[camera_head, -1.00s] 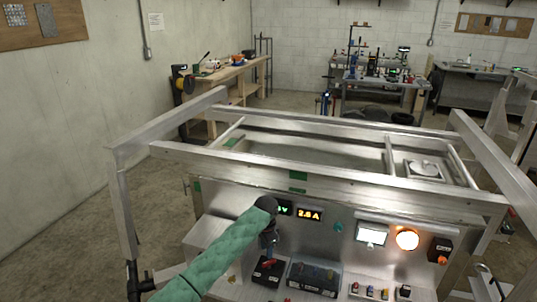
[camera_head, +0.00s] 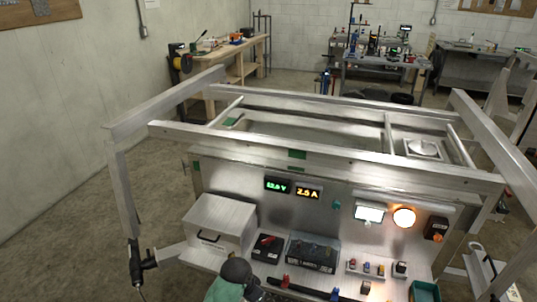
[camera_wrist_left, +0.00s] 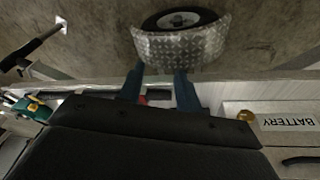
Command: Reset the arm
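My left arm, in a green sleeve, shows only at the bottom middle of the head view, with its dark wrist joint low in front of the trailer's panel. Its fingers cannot be made out there. In the left wrist view the two blue fingers of my left gripper (camera_wrist_left: 159,72) stand apart with nothing held between them. Behind them are the trailer's pale edge and a wheel (camera_wrist_left: 180,20) under a chequer-plate fender (camera_wrist_left: 185,46). My right gripper is in neither view.
A pale box (camera_head: 220,217) stands left of the display. Workbenches (camera_head: 235,72) stand behind. Bare floor lies left.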

